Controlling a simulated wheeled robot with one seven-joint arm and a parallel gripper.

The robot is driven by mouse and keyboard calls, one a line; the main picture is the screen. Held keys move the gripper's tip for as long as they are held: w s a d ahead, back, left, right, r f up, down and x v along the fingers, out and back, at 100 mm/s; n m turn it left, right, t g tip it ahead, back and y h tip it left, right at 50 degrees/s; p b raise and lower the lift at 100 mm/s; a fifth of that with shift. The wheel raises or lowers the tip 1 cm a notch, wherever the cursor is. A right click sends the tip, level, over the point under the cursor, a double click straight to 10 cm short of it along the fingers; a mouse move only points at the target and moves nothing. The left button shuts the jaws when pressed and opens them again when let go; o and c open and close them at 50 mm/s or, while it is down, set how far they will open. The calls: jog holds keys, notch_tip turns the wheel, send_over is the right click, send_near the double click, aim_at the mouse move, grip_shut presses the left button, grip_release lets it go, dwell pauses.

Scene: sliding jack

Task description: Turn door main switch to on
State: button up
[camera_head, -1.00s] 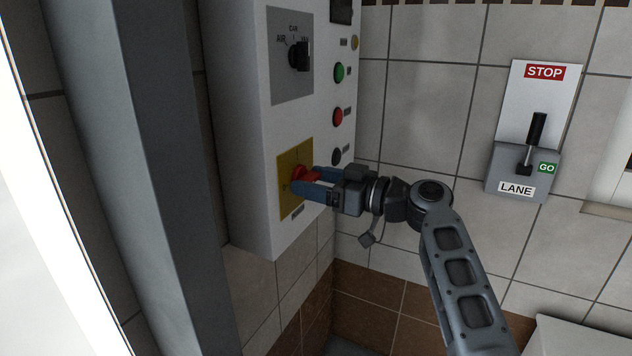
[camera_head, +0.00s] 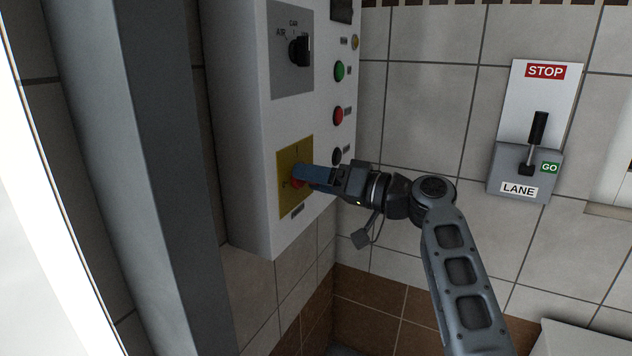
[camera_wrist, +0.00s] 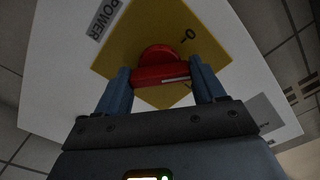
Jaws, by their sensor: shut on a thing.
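The main switch is a red rotary knob (camera_head: 297,183) on a yellow plate (camera_head: 289,206), low on the front of the white control box. In the wrist view the red knob (camera_wrist: 160,66) sits between my two blue fingers, on the yellow plate (camera_wrist: 196,32) with a "0" mark and a "POWER" label beside it. My gripper (camera_head: 303,176) is shut on the knob, and one finger hides most of it in the head view. In the wrist view my gripper (camera_wrist: 162,85) has a finger on each side of the knob's bar.
The white box (camera_head: 244,120) also carries a black selector (camera_head: 299,51), a green button (camera_head: 339,71), a red button (camera_head: 338,115) and a dark button (camera_head: 337,156). A grey post (camera_head: 150,150) stands at left. A lane lever (camera_head: 536,130) is on the tiled wall at right.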

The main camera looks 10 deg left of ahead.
jog(key=shift+m+p, duration=1.95)
jog(key=shift+m, duration=3.15)
jog(key=o, duration=1)
jog(key=shift+o, duration=0.2)
jog(key=b+v, duration=0.1)
jog(key=v, duration=0.6)
jog(key=shift+d, duration=0.4)
jog(key=shift+s, duration=0.1)
